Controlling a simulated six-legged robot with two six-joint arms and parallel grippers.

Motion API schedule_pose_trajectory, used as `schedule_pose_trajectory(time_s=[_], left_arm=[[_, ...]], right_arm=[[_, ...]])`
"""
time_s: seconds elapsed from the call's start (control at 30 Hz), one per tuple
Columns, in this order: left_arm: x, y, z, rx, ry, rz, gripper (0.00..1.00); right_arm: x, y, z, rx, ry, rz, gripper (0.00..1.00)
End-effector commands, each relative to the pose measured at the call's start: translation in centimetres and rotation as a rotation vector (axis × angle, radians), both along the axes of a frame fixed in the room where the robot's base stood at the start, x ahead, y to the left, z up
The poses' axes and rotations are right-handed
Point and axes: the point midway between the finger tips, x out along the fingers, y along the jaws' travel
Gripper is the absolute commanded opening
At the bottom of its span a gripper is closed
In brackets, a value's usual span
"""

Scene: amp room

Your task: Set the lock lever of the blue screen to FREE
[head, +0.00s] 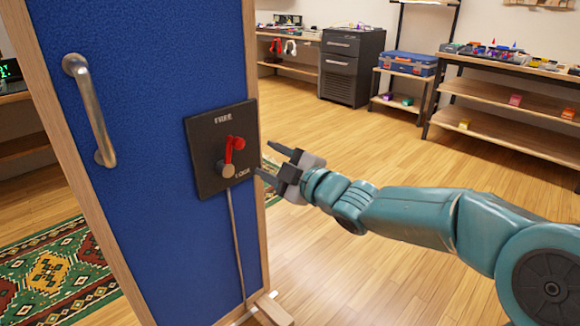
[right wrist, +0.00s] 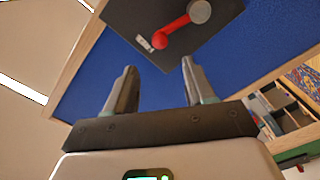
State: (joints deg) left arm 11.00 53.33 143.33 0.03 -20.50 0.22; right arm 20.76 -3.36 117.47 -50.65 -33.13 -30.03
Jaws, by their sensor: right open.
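The blue screen (head: 160,60) stands upright in a wooden frame. A black plate (head: 205,130) on it has FREE at its top and LOCK at its lower right. On the plate is the red lock lever (head: 231,150), with a red upper end and a grey round lower end near LOCK. The lever also shows in the right wrist view (right wrist: 175,27), beyond the fingertips. My right gripper (head: 266,161) is open and empty at the plate's right edge, apart from the lever. My left gripper is not in view.
A metal handle (head: 92,110) is on the screen's left side. A cord (head: 237,240) hangs below the plate. The screen's wooden foot (head: 272,308) sticks out at the bottom. A patterned rug (head: 60,270) lies at left. Shelves (head: 510,90) stand far back; the floor at right is clear.

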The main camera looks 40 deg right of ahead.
Motion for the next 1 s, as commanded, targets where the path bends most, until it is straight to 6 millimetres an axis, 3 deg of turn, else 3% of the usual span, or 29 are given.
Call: schedule_pose_trajectory(time_s=[0.1,0.3,1.0], left_arm=[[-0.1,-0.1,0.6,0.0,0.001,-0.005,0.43],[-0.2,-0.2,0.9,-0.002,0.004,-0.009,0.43],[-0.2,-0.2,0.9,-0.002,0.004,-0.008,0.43]], right_arm=[[-2.7,-0.3,0.2,-0.001,0.0,-0.004,0.54],[-5.2,-0.4,0.1,-0.001,-0.001,-0.001,0.54],[-5.3,0.2,-0.4,0.006,0.006,0.018,0.54]])
